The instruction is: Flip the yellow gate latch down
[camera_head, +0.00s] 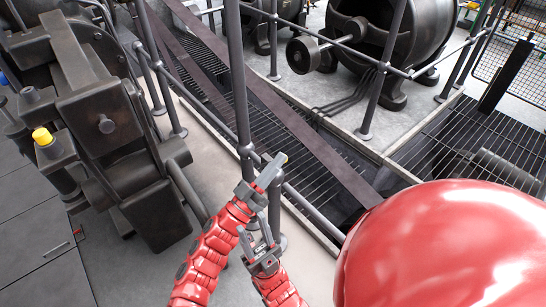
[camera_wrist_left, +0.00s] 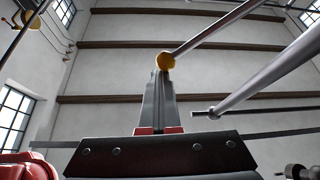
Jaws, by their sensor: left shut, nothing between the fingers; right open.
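My left gripper (camera_head: 275,168) is shut and empty, reaching up to the railing beside a thick upright post. In the left wrist view, a round yellow piece, likely the latch (camera_wrist_left: 166,61), sits at the end of a grey bar right at the tips of the shut fingers (camera_wrist_left: 163,78). Whether the fingers touch it cannot be told. In the head view the latch is mostly hidden at the fingertips. My right gripper (camera_head: 257,243) is open and empty, lower and just below the left one, near the foot of the post.
Grey railings (camera_head: 241,90) run in front of a dark floor grating (camera_head: 285,135). A large dark machine (camera_head: 105,120) with a yellow cap (camera_head: 42,136) stands at left. A dark dynamo (camera_head: 365,45) stands behind the railing.

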